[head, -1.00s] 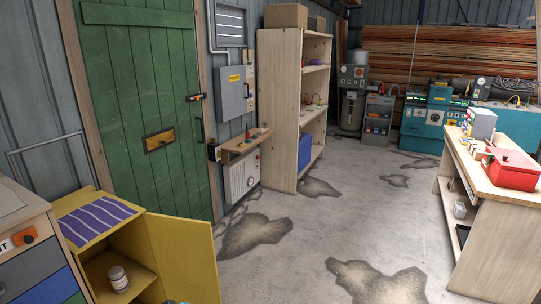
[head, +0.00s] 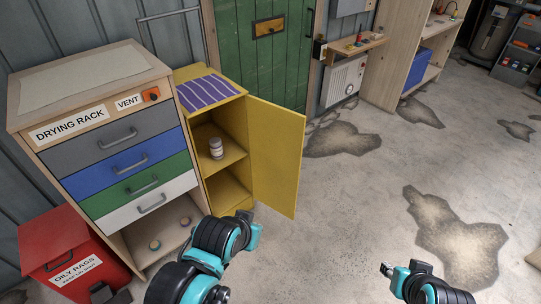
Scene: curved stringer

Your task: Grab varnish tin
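A small pale tin with a darker band (head: 216,148) stands upright on the upper shelf inside the open yellow cabinet (head: 241,199). Its label is too small to read, so I cannot tell for sure that it is the varnish tin. My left gripper (head: 254,232) is low in front of the cabinet, below the tin and apart from it; its fingers are not clear. My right gripper (head: 387,268) is low over the floor at the right, far from the cabinet and holding nothing I can see.
The yellow door (head: 275,155) is swung open to the right. A red oily rags bin (head: 65,250) is at far left.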

